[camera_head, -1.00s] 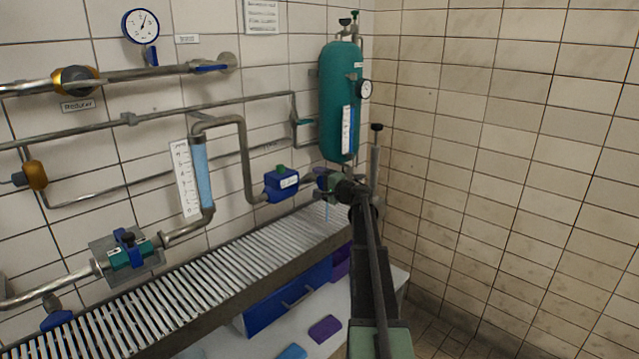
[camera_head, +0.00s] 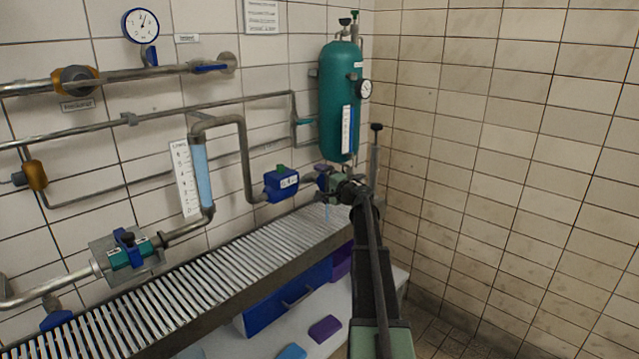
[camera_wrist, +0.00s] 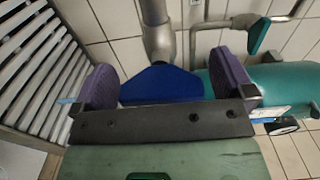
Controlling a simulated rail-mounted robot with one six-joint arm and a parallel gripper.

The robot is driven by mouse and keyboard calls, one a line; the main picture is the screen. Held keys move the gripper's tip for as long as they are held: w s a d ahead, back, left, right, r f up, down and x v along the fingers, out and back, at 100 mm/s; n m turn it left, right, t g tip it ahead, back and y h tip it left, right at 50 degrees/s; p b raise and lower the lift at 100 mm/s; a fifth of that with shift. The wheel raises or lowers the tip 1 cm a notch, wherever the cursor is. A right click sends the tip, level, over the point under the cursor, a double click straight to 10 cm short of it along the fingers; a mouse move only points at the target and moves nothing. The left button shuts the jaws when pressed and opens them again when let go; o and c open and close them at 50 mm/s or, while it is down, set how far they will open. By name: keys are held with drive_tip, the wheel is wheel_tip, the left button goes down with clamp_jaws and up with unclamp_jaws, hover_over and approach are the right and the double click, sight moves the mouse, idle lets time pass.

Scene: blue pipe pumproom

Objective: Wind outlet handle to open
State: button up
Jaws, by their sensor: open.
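The blue outlet handle (camera_wrist: 163,84) sits between the two purple finger pads of my gripper (camera_wrist: 166,72) in the wrist view. The jaws are open, with one pad on each side of the handle; I cannot tell whether either pad touches it. In the head view my gripper (camera_head: 336,184) is at the pipe's right end, below the green tank, and a bit of the blue handle (camera_head: 321,176) shows at its left. My gripper hides most of the handle there.
The green tank (camera_head: 340,100) with a small gauge stands just above my gripper. A blue valve box (camera_head: 281,184) is on the pipe to the left. A slatted metal grate (camera_head: 215,262) runs below. The tiled wall (camera_head: 500,150) is at the right.

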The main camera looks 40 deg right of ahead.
drive_tip(key=s+d, duration=0.1)
drive_tip(key=s, duration=0.9)
drive_tip(key=shift+d, duration=0.3)
drive_tip(key=shift+s, duration=0.1)
